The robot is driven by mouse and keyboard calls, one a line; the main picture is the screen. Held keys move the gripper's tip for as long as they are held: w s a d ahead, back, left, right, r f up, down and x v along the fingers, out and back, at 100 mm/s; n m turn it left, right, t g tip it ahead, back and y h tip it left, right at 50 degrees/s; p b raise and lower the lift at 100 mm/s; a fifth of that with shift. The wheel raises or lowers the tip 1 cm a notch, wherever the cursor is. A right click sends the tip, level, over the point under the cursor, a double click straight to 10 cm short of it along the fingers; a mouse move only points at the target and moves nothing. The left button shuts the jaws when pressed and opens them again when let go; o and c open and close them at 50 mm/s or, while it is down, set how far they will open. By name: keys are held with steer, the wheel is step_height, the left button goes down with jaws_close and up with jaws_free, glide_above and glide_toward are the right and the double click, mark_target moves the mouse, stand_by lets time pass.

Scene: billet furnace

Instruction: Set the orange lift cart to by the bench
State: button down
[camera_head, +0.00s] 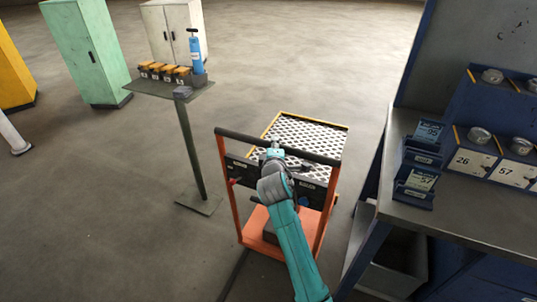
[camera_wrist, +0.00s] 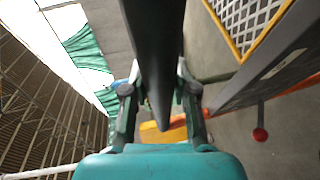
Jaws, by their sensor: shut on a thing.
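The orange lift cart (camera_head: 228,190) stands on the floor in the head view, with a black push handle (camera_head: 235,136) and a perforated deck with a yellow edge (camera_head: 318,134). My gripper (camera_head: 274,152) is shut on the middle of the handle bar. In the wrist view the dark bar (camera_wrist: 155,45) runs between the two fingers of my gripper (camera_wrist: 157,88), and the deck (camera_wrist: 243,20) shows at the upper right. The bench (camera_head: 450,222), blue with a grey top, stands just right of the cart, with a narrow floor gap between them. My arm hides part of the cart's lower frame.
A small stand (camera_head: 188,150) with yellow-topped boxes and a blue bottle (camera_head: 196,57) is left of the cart. Green (camera_head: 88,50) and white (camera_head: 172,30) cabinets stand behind it. A grey bin (camera_head: 395,268) is under the bench. Floor beyond the cart is clear.

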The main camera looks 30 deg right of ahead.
steer(key=shift+w+d, duration=0.2)
steer(key=shift+d, duration=0.2)
steer(key=c, duration=0.9)
jaws_free()
steer(key=shift+a, duration=0.1)
steer(key=shift+s+a, duration=0.15)
steer(key=shift+s, duration=0.2)
steer(key=v, duration=1.1)
steer(key=shift+r, duration=0.15)
